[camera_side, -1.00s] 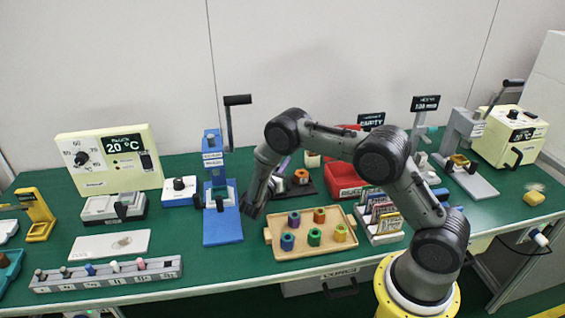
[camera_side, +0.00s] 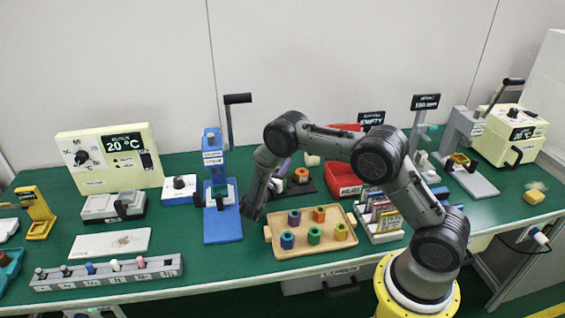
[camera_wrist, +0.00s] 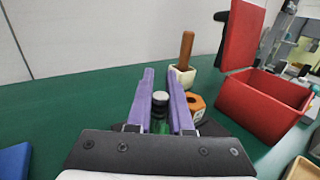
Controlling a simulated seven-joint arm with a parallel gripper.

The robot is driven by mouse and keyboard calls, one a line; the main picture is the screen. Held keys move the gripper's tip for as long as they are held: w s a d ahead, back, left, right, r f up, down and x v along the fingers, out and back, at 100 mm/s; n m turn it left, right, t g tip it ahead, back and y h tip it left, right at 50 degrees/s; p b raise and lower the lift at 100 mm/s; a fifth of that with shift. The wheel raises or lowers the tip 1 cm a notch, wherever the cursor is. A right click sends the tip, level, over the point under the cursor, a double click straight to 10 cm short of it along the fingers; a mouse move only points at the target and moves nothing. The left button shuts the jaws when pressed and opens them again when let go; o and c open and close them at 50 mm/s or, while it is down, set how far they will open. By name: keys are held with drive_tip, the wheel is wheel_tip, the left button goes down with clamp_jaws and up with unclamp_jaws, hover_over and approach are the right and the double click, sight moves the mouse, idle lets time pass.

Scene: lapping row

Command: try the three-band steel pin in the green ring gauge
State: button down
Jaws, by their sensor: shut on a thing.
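My gripper (camera_wrist: 161,80) shows in the wrist view with two long purple fingers. In the side view my arm partly hides the fingers, and the pin cannot be made out there. The green ring gauge (camera_side: 314,236) sits at the front middle of the wooden tray (camera_side: 275,252), apart from my gripper.
Blue (camera_side: 287,241), purple (camera_side: 294,217), orange (camera_side: 319,214) and yellow (camera_side: 340,232) rings share the tray. A red bin (camera_wrist: 265,100) stands to the right. A pin rack (camera_side: 110,280) lies front left.

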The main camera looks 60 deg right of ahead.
drive_tip(key=shift+f, duration=1.6)
drive_tip(key=c, duration=0.7)
unclamp_jaws()
drive_tip(key=shift+c, duration=0.2)
drive_tip(key=shift+a, duration=0.15)
drive_tip(key=shift+a, duration=0.3)
drive_tip(key=shift+r+v, duration=0.2)
drive_tip(key=shift+v, duration=1)
wheel_tip(320, 180, up, 7)
drive_tip(key=shift+d+f, duration=0.1)
drive_tip(key=shift+f, duration=0.1)
